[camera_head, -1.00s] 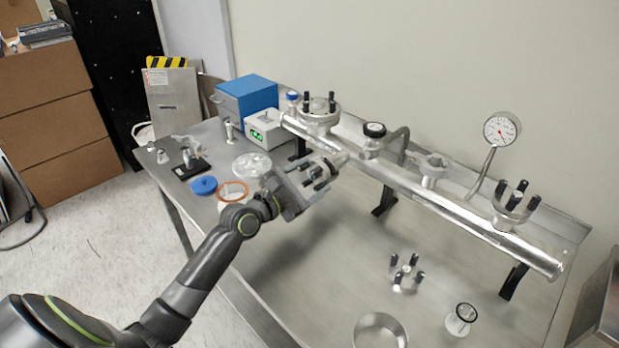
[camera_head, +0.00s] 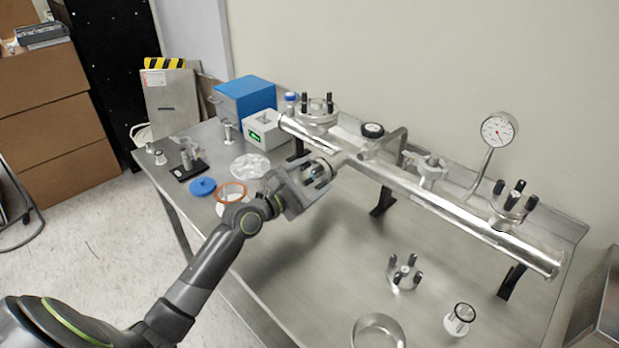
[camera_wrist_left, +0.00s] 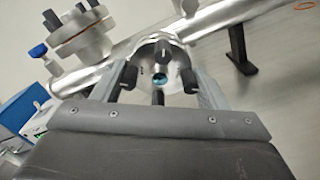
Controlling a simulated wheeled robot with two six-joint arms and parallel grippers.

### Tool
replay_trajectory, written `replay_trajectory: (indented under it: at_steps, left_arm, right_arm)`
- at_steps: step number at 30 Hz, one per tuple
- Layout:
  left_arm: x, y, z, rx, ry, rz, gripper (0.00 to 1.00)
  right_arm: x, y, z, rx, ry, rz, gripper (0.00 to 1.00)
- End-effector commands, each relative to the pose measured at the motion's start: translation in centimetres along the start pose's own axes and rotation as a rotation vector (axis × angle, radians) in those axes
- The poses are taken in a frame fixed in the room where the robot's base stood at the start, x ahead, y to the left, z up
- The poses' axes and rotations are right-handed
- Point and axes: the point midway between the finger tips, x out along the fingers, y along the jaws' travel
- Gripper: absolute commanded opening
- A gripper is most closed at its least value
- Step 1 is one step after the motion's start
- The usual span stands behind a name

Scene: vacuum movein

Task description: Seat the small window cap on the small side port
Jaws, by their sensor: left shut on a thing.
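My left gripper (camera_head: 310,184) is shut on the small window cap (camera_head: 317,173), a metal ring with black knobs, at the near side of the long steel tube (camera_head: 415,202). In the left wrist view the cap (camera_wrist_left: 160,61) sits between the fingers, with a small bluish window in its middle and black knobs around it. The small side port (camera_head: 338,160) sticks out from the tube toward the cap. The cap is at or very close to the port. The contact between them is hidden, so I cannot tell whether it is seated. My right gripper is out of view.
The tube carries a large flange (camera_head: 317,116), a black-knobbed valve (camera_head: 372,130), a gauge (camera_head: 499,129) and a right-hand flange (camera_head: 509,205). A loose knobbed cap (camera_head: 404,273), a small window piece (camera_head: 460,319) and a metal ring (camera_head: 379,331) lie on the table at front right.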

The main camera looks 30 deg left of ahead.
Motion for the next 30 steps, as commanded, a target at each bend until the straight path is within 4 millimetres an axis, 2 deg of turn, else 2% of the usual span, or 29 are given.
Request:
replay_trajectory:
  at_steps: [10, 11, 15, 17, 26, 30]
  left_arm:
    - [0.1, 0.1, 0.1, 0.001, -0.003, 0.002, 0.41]
    - [0.1, 0.1, 0.1, 0.001, -0.003, 0.002, 0.68]
    - [0.1, 0.1, 0.1, 0.001, -0.002, 0.001, 0.86]
    - [0.1, 0.0, 0.1, 0.001, -0.002, 0.001, 0.92]
    - [-0.1, 0.0, -0.1, 0.000, 0.003, -0.001, 0.92]
    - [-1.4, 0.0, -0.1, 0.001, 0.003, -0.001, 0.92]
  right_arm:
    - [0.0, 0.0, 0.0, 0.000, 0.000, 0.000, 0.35]
    - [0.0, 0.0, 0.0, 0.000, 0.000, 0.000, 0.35]
    - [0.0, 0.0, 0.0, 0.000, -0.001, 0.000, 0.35]
    - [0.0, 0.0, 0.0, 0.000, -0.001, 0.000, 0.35]
    - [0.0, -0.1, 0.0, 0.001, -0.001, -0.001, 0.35]
    - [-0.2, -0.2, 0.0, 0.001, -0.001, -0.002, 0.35]
